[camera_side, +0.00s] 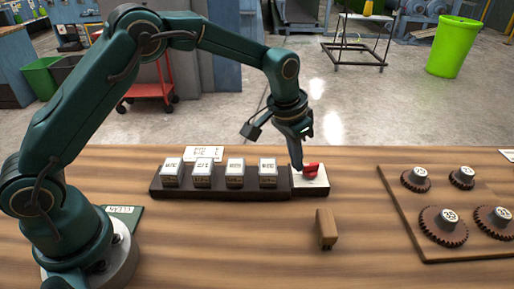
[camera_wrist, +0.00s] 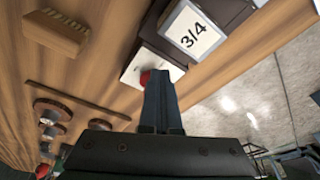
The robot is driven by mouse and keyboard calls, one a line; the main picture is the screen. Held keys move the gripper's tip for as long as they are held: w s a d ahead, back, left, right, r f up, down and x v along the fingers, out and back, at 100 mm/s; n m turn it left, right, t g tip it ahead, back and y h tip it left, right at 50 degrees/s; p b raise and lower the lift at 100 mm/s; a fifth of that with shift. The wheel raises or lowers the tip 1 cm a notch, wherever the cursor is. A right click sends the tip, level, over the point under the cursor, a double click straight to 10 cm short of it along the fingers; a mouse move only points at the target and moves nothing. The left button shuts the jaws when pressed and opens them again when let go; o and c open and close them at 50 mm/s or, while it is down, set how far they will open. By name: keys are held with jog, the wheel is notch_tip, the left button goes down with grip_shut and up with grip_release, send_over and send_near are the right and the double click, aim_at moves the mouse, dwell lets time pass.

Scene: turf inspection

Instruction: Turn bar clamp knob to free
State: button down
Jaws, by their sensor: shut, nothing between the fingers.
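The red knob (camera_side: 311,168) sits on a pale block at the right end of a long dark bar (camera_side: 225,193). My gripper (camera_side: 297,166) points down with its fingers shut and empty, its tips right beside the knob's left side in the side view. I cannot tell whether they touch it. In the wrist view, the shut fingers (camera_wrist: 160,78) cover much of the red knob (camera_wrist: 145,77), and only a small red part shows at their left. Its setting cannot be read.
Several white-topped blocks (camera_side: 235,166) stand along the bar; the wrist view shows a 3/4 label (camera_wrist: 192,36). A board (camera_side: 402,222) with rusty gears lies right. A green CLEAN pad (camera_side: 124,216) is near my base.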

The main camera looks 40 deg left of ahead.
jog(key=shift+s+d, duration=0.3)
jog(key=shift+d, duration=0.3)
jog(key=shift+d, duration=0.25)
jog(key=shift+d, duration=0.25)
dwell(0.5)
jog(key=shift+s+d, duration=0.1)
jog(key=shift+s, duration=0.05)
jog(key=shift+s, duration=0.25)
jog(key=shift+r, duration=3)
